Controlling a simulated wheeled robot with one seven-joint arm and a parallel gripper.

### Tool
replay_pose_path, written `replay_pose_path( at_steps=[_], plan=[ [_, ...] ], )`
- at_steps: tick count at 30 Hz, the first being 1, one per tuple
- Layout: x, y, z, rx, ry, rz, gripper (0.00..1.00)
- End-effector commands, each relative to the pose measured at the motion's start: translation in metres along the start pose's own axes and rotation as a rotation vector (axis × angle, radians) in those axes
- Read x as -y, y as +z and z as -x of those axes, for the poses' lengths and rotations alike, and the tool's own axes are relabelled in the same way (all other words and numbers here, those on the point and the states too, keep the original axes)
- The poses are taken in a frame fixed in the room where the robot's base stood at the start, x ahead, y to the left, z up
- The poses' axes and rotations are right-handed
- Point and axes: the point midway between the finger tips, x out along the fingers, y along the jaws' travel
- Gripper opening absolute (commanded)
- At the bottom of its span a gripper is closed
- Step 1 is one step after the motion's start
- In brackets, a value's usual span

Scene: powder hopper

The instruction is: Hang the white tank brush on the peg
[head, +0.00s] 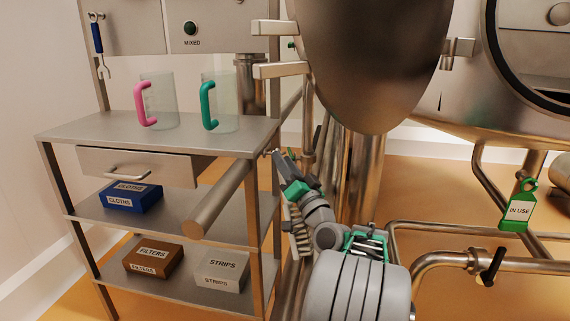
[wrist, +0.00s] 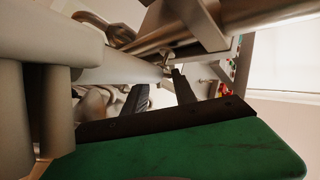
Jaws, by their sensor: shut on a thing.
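My gripper (head: 283,168), with dark fingers and green parts, is at the right front corner of the steel shelf. It is shut on the white tank brush, whose pale bristles (head: 299,238) hang beside my arm. Most of the brush handle is hidden. A small pale tip (head: 268,152) shows just left of the fingers; I cannot tell whether it is the peg or the handle's end. In the wrist view, the dark fingers (wrist: 160,94) are beyond the green housing, close to metal bars; the hold is not clear there.
The steel shelf (head: 75,133) bears two jugs, a blue cloths box (head: 130,197), a filters box (head: 153,262) and a strips box (head: 221,270). A thick bar (head: 222,198) juts out in front. The hopper (head: 375,60) and pipes (head: 440,262) crowd the right.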

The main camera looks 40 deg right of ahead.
Motion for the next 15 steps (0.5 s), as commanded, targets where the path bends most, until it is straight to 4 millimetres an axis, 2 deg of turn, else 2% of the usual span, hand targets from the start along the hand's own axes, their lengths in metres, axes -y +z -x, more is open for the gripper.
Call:
replay_pose_path(
  at_steps=[5, 6, 15],
  plan=[
    [0.0003, -0.0004, -0.0001, 0.000, -0.001, 0.000, 0.00],
    [0.0003, -0.0004, -0.0001, 0.000, -0.001, 0.000, 0.36],
    [0.0002, -0.0003, 0.0000, 0.000, 0.000, 0.000, 0.58]
  ],
)
